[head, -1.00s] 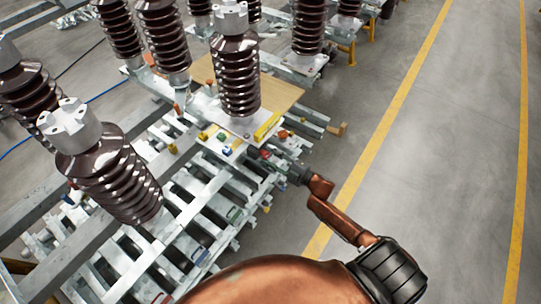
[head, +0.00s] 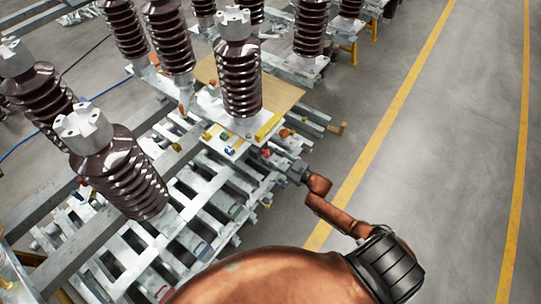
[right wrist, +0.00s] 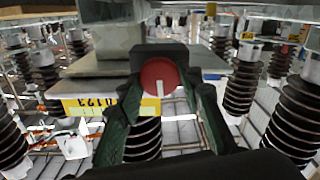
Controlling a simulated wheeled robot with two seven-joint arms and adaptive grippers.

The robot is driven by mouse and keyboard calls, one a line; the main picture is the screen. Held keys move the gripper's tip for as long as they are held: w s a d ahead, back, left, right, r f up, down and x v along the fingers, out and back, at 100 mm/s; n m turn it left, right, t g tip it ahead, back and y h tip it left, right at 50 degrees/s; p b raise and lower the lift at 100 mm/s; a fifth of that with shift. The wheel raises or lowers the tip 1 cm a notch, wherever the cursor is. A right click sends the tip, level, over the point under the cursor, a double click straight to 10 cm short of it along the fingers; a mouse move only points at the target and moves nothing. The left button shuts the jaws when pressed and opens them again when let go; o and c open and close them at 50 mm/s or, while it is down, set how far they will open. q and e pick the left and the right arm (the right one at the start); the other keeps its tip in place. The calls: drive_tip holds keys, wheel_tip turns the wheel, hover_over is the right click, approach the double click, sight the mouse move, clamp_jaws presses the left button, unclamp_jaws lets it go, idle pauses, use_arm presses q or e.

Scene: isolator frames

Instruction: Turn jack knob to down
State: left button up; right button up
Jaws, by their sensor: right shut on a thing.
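The jack knob (right wrist: 159,74) is a red round disc with a white bar, set in a dark block in the right wrist view. The white bar points down in that picture. My right gripper (right wrist: 163,92) is shut on the knob, with one dark green finger on each side of it. In the head view, my right gripper (head: 272,156) is at the right edge of the metal frame, beside a small red part that is too small to tell clearly. My left gripper is not in view.
Brown ribbed insulators (head: 240,75) stand on the metal frames (head: 200,215). A yellow label (right wrist: 105,104) is left of the knob. A wooden board (head: 280,92) lies behind the near post. The grey floor (head: 430,130) to the right, with yellow lines, is clear.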

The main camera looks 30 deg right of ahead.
drive_tip(key=shift+f+m, duration=0.1)
drive_tip(key=shift+m, duration=0.3)
drive_tip(key=o, duration=1.2)
drive_tip(key=shift+c, duration=0.2)
drive_tip(key=v, duration=1.2)
drive_tip(key=shift+d, duration=0.1)
drive_tip(key=s+d+f+m+g+h, duration=0.1)
drive_tip(key=s+f+g+h, duration=0.1)
drive_tip(key=s+f, duration=0.65)
drive_tip(key=s+d+f+m+g+h, duration=0.1)
drive_tip(key=s+f+m+g+h, duration=0.15)
drive_tip(key=f, duration=1.05)
drive_tip(key=s+d+f+m+g+h, duration=0.1)
drive_tip(key=s+f+g+h, duration=0.15)
drive_tip(key=s+f, duration=0.6)
drive_tip(key=s+a+f+g, duration=0.3)
drive_tip(key=s+f, duration=0.3)
drive_tip(key=s, duration=0.3)
drive_tip(key=s+a+f+g, duration=0.3)
drive_tip(key=s+f, duration=0.3)
drive_tip(key=s, duration=0.3)
drive_tip(key=s+a+f+g, duration=0.2)
drive_tip(key=s+a+f, duration=0.3)
drive_tip(key=s, duration=0.5)
drive_tip(key=shift+a+f+g, duration=0.35)
drive_tip(key=shift+f+g, duration=0.05)
drive_tip(key=shift+f, duration=0.6)
